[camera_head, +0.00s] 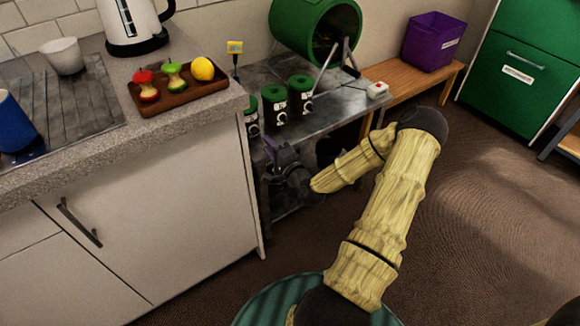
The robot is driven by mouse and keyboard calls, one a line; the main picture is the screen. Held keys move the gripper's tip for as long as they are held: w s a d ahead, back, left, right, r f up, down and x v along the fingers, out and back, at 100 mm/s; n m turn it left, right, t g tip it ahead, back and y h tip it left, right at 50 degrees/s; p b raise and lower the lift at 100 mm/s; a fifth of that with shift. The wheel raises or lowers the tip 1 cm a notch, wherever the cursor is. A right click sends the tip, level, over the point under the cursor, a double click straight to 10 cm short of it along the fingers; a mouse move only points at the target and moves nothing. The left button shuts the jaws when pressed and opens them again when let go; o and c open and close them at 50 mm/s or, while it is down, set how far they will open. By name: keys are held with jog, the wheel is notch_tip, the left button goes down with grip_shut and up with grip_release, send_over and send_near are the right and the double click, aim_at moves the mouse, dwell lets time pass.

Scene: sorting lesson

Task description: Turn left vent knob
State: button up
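Several dark canisters with green tops stand in a row on a grey metal bench; three show. The left canister (252,118) is partly hidden by the counter's corner, and its small vent knob (254,129) sits low on its front. The middle canister (274,106) and right canister (300,95) have similar pale-ringed knobs. My gripper (272,155) is dark grey with a bit of purple, at the bench's front edge, below the left and middle canisters. It seems apart from the left knob. Its fingers are small and dark, so their opening is unclear.
The counter (180,120) with a wooden tray (180,96) of fruit stands close left of my gripper. A green drum (310,30) on legs is behind the canisters. A white box with a red button (376,90) sits at the bench's right end. Floor at right is clear.

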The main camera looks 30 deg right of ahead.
jog(key=s+p, duration=0.1)
jog(key=s, duration=1.1)
jog(key=shift+d, duration=0.15)
jog(key=shift+w, duration=0.1)
